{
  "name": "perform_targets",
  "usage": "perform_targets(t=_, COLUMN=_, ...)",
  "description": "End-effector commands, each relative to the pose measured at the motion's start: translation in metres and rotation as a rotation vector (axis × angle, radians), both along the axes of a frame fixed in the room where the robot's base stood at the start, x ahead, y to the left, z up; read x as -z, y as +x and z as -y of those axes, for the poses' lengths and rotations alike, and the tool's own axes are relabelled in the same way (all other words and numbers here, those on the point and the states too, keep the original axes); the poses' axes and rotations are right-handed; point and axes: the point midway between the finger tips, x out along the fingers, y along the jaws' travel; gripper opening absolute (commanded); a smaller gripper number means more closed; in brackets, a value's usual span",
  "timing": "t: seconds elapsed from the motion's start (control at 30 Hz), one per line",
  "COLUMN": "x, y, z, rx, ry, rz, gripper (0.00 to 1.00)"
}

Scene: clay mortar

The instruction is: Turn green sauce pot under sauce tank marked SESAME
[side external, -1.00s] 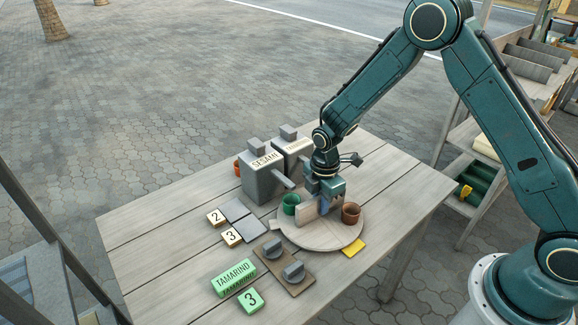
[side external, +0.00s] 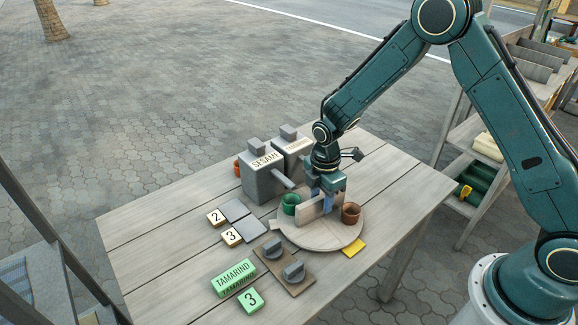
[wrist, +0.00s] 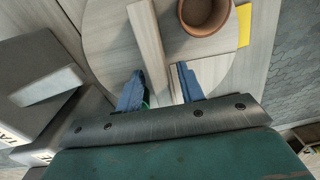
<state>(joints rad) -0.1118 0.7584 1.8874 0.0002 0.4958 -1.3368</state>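The round wooden turntable (side external: 322,238) carries a green pot (side external: 289,204) at its left and a brown pot (side external: 351,213) at its right. An upright wooden board (side external: 311,210) stands between the pots. The grey tank marked SESAME (side external: 264,180) stands behind and left of the green pot, its spout pointing toward the turntable. My gripper (side external: 328,203) is low over the board. In the wrist view, my gripper (wrist: 158,90) has its blue fingers apart, with the board (wrist: 150,45) between them and gaps visible. The green pot is mostly hidden there behind the left finger.
A second grey tank (side external: 293,151) stands beside the SESAME tank. Numbered tiles (side external: 231,237), a green TAMARIND block (side external: 234,279), a plate with two grey knobs (side external: 285,268) and a yellow tag (side external: 354,248) lie around the turntable. The table's right side is clear.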

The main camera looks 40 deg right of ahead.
Motion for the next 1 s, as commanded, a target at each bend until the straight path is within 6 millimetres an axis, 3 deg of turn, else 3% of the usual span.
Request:
perform_targets(t=0.63, x=-0.099, y=0.0, z=0.0, rx=0.0, ry=0.0, rz=0.002, gripper=0.38)
perform_targets(t=1.0, x=-0.122, y=-0.001, z=0.0, rx=0.001, ry=-0.001, rz=-0.002, gripper=0.38)
